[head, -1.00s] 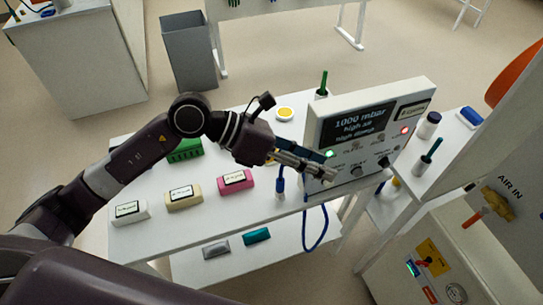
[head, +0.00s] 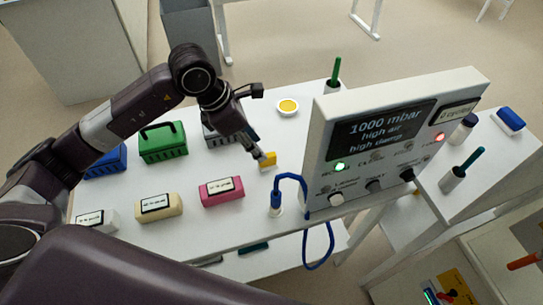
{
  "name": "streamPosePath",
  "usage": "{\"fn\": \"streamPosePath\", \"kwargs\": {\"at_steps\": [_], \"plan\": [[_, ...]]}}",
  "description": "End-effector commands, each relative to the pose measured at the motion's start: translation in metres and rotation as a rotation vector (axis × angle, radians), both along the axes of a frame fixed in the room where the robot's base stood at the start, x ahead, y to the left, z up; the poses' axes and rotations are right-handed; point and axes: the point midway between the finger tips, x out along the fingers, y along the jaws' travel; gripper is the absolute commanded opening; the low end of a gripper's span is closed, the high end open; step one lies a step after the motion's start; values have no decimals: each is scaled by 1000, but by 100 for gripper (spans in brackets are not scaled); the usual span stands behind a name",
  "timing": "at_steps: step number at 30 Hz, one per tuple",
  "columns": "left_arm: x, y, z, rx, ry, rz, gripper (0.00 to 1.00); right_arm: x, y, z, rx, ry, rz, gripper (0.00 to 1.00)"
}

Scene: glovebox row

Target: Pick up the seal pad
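A small yellow block (head: 268,160), which may be the seal pad, is on the white table left of the control box. A round yellow pad in a white dish (head: 288,106) lies farther back; I cannot tell for sure which is the seal pad. My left gripper (head: 259,155) points down, its fingertips at the yellow block's left edge. The fingers look narrow and partly overlap, so I cannot tell how far apart they are or whether they touch the block. My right gripper is not in view.
The control box (head: 385,140) stands right of the gripper. A blue cable (head: 292,180) loops in front of it. Pink (head: 222,191) and cream (head: 160,205) labelled blocks line the front edge. Green (head: 163,145) and blue (head: 105,161) crates stand behind them.

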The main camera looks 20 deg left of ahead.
Motion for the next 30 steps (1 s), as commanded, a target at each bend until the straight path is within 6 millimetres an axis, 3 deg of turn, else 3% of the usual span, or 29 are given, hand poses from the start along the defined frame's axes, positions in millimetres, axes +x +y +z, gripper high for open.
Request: {"fn": "streamPosePath", "kwargs": {"at_steps": [11, 16, 24, 30], "plan": [[15, -19, -38, -3, 7, 0, 36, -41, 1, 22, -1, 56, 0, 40], [20, -25, -59, -2, 5, 0, 36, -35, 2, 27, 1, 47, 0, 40], [22, -26, -65, -1, 1, -2, 36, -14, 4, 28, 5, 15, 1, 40], [22, -26, -64, -1, 2, -1, 16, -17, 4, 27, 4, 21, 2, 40]]}}
